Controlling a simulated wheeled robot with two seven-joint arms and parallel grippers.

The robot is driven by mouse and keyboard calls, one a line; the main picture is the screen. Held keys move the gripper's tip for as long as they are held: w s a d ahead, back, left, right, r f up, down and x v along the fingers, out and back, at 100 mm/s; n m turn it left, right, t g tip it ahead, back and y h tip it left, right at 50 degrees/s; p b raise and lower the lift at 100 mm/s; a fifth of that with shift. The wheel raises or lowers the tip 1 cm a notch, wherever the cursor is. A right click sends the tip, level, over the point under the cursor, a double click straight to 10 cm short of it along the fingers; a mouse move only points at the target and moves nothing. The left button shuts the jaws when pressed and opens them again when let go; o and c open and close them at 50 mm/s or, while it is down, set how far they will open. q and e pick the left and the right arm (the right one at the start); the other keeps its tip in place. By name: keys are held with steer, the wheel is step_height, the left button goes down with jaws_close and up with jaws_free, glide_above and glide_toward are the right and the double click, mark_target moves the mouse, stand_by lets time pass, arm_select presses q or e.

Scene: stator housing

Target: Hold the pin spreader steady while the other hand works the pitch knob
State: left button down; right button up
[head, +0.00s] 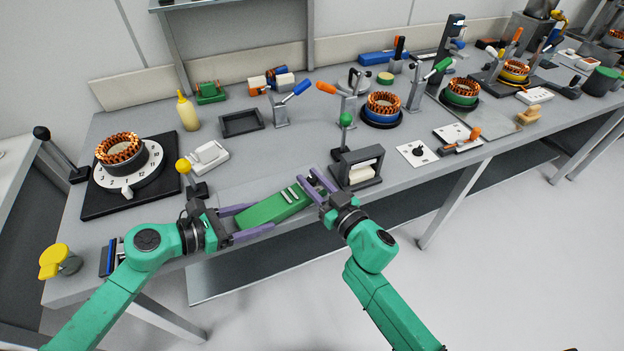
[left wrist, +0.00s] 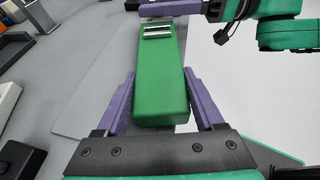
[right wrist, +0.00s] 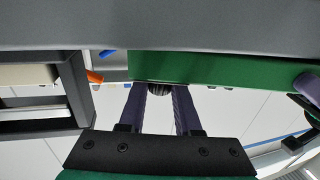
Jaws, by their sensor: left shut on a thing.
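The pin spreader is a long green block (head: 272,208) with two pale metal pins (head: 292,194) on top near its right end. It lies level along the front edge of the bench. My left gripper (head: 241,219) is shut on its left end, one finger on each side; the left wrist view shows the block (left wrist: 162,80) between the fingers (left wrist: 162,112). My right gripper (head: 317,181) is at the right end. In the right wrist view, a dark round knob (right wrist: 165,90) sits at the block's end, between the tips of my right fingers (right wrist: 160,95). Contact is unclear.
A dark grey open frame with pale blocks (head: 362,172) stands close to my right gripper. A green-topped lever (head: 345,120) rises behind it. A yellow-knobbed lever (head: 184,168) and a white device (head: 208,157) stand behind my left gripper. The floor in front is clear.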

jaws_close()
steer(key=shift+y, duration=0.3)
steer(key=n+g+y, duration=0.3)
steer(key=shift+a+y, duration=0.1)
steer(key=shift+y, duration=0.2)
steer(key=shift+n+g+y, duration=1.2)
steer(key=shift+n+g, duration=0.4)
steer(key=shift+g, duration=0.4)
steer(key=o, duration=0.7)
jaws_free()
